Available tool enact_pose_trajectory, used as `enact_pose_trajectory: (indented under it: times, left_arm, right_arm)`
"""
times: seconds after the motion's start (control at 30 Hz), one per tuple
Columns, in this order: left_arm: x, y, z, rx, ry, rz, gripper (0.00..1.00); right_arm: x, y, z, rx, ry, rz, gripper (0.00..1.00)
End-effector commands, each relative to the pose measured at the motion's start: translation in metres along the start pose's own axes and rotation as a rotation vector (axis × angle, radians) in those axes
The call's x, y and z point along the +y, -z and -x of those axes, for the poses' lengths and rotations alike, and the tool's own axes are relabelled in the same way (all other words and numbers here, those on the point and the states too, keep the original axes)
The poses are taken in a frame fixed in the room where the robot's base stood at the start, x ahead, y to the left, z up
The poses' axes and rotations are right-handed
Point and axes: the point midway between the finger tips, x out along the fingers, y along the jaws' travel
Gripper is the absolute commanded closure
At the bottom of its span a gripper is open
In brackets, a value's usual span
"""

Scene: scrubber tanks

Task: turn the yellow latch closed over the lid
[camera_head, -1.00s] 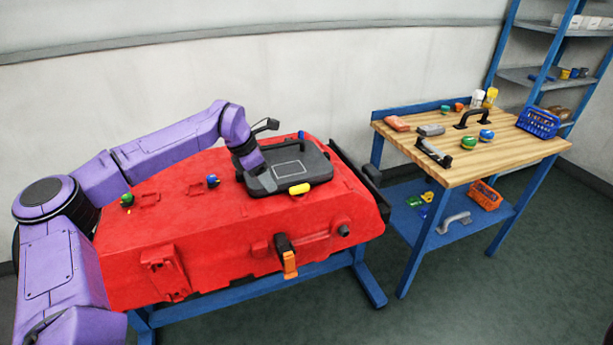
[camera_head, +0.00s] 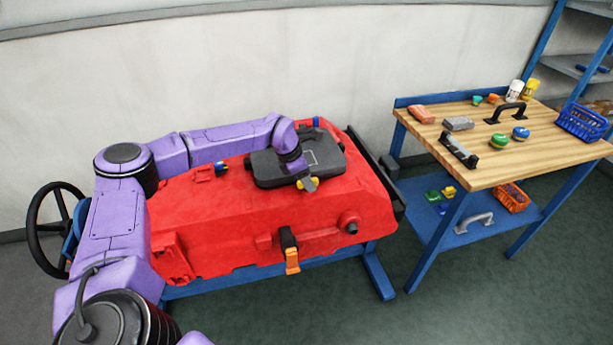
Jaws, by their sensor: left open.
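The yellow latch (camera_head: 314,182) is a small piece at the front edge of the dark grey lid (camera_head: 268,172). The lid lies on top of the red tank (camera_head: 225,225). My left gripper (camera_head: 307,184) is open, over the front part of the lid right at the latch, and hides part of it. I cannot tell whether its fingers touch the latch. My right gripper is not in view.
An orange-ended black strap latch (camera_head: 291,256) hangs on the tank's front. A blue cap (camera_head: 221,169) sits left of the lid. To the right, a wooden-topped workbench (camera_head: 480,170) holds several parts and a blue basket (camera_head: 582,122). A black steering wheel (camera_head: 47,225) stands at far left.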

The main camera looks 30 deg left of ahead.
Motion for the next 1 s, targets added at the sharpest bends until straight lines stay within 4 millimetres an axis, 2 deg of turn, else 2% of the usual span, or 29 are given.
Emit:
enact_pose_trajectory:
  times: [0.23, 0.27, 0.4, 0.77, 1.0]
  left_arm:
    - [0.001, 0.001, -0.002, -0.001, -0.002, 0.002, 0.51]
    - [0.001, 0.001, -0.002, -0.001, -0.002, 0.002, 0.54]
    - [0.001, 0.001, -0.002, -0.001, -0.001, 0.002, 1.00]
    - [0.000, 0.002, -0.003, 0.000, -0.010, 0.022, 1.00]
    - [-0.001, 0.002, -0.004, -0.001, -0.053, 0.127, 1.00]
  right_arm:
    - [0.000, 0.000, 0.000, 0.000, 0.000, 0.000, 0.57]
    - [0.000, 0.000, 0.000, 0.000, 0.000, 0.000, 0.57]
    - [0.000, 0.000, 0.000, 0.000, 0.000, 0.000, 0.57]
    - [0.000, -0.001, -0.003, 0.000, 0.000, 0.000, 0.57]
    - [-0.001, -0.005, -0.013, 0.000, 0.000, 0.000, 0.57]
